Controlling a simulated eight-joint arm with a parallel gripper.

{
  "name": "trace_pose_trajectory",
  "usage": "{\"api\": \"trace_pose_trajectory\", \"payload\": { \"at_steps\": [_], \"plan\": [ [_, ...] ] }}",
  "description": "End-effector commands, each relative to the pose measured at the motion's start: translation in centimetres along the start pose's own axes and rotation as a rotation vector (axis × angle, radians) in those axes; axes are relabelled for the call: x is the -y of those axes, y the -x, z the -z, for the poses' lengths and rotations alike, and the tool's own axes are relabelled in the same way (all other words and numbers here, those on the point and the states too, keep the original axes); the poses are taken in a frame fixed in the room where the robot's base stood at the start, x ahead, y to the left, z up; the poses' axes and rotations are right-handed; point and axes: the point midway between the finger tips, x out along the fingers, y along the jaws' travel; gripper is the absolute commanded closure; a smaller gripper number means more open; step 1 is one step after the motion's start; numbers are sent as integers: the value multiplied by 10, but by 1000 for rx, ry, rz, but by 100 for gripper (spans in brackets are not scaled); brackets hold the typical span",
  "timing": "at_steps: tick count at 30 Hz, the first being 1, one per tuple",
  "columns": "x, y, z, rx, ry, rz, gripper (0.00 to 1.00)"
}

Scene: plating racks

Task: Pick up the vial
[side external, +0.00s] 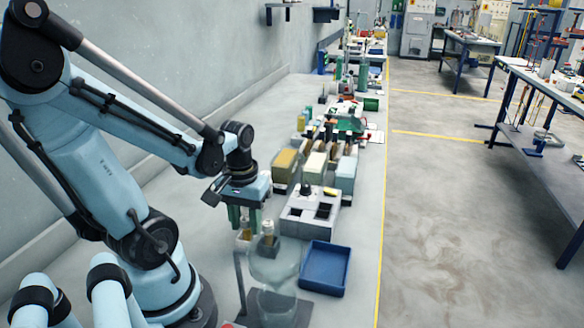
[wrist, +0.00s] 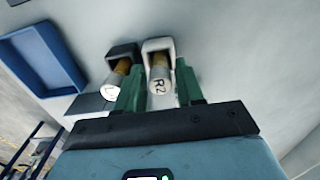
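In the wrist view, a vial (wrist: 161,84) with a white end marked "R2" and an amber body sits in a white holder (wrist: 157,45). A second vial (wrist: 118,78), marked with what looks like "L", sits in a dark holder (wrist: 122,50) just to its left. My gripper (wrist: 162,80) has its two green fingers apart, one on each side of the R2 vial; firm contact is not clear. In the side external view my gripper (side external: 243,216) points down over the bench, with an amber vial (side external: 243,234) below it, partly hidden.
A clear glass flask (side external: 272,268) stands in front of my gripper in the side external view. A blue tray (side external: 325,268) lies to the right, near the yellow bench edge. A grey block with dark openings (side external: 298,222) and several coloured boxes (side external: 313,167) stand behind.

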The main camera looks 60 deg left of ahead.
Motion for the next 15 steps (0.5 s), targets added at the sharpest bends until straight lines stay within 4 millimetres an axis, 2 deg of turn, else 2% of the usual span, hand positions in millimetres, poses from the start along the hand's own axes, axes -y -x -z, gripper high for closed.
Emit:
{"api": "trace_pose_trajectory", "payload": {
  "at_steps": [11,15],
  "plan": [
    [0,-5,0,0,0,0,63],
    [0,-5,0,0,0,0,83]
  ]
}}
